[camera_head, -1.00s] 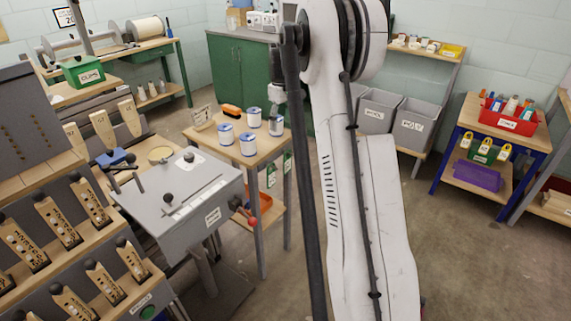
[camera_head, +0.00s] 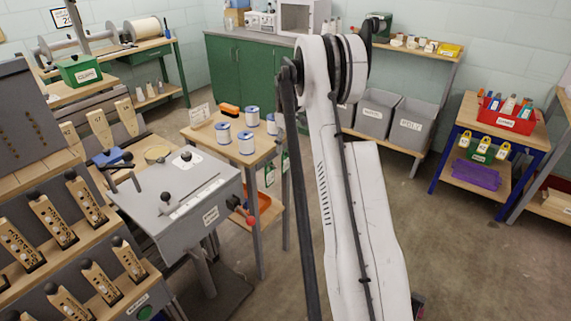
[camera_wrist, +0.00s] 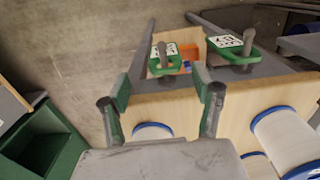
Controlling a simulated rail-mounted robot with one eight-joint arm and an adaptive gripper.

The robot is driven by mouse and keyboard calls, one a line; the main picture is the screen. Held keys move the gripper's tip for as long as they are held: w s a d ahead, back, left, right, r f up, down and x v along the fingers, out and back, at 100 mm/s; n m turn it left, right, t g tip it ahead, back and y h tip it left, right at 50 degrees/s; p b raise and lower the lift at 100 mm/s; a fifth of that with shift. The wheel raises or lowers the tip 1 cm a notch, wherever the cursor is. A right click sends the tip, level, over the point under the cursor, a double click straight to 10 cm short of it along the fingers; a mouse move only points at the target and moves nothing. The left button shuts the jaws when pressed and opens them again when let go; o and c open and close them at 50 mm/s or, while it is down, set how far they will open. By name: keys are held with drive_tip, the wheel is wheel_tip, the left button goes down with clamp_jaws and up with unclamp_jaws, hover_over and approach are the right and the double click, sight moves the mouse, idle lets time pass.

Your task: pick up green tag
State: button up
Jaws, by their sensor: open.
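Two green tags with white printed labels hang on grey pegs at the side of a small wooden table. In the wrist view one tag (camera_wrist: 165,58) is beyond and between my fingers, and the other tag (camera_wrist: 226,44) is further right. In the head view they show small as a left tag (camera_head: 269,174) and a right tag (camera_head: 286,163), close to my arm. My gripper (camera_wrist: 160,92) is open and empty, with its fingers over the table's edge and apart from both tags. The head view does not clearly show my gripper.
The wooden table (camera_head: 205,132) carries several white-and-blue spools (camera_head: 247,143); some sit close below my fingers. An orange bin (camera_head: 268,201) is on the lower shelf. A grey machine (camera_head: 180,190) stands left of it. Open floor (camera_head: 475,250) lies to the right.

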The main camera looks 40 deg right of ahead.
drive_tip(key=f, duration=0.3)
drive_tip(key=f+b, duration=0.1)
drive_tip(key=f, duration=0.1)
drive_tip(key=shift+s+a, duration=0.2)
drive_tip(key=shift+a, duration=0.1)
drive_tip(key=c, duration=1)
drive_tip(key=shift+c, duration=0.2)
drive_tip(key=shift+r, duration=0.45)
drive_tip(key=s+d+p, duration=0.1)
drive_tip(key=s+d, duration=0.3)
drive_tip(key=s, duration=1.3)
drive_tip(key=shift+s+r+p, duration=0.25)
drive_tip(key=shift+r+p, duration=0.05)
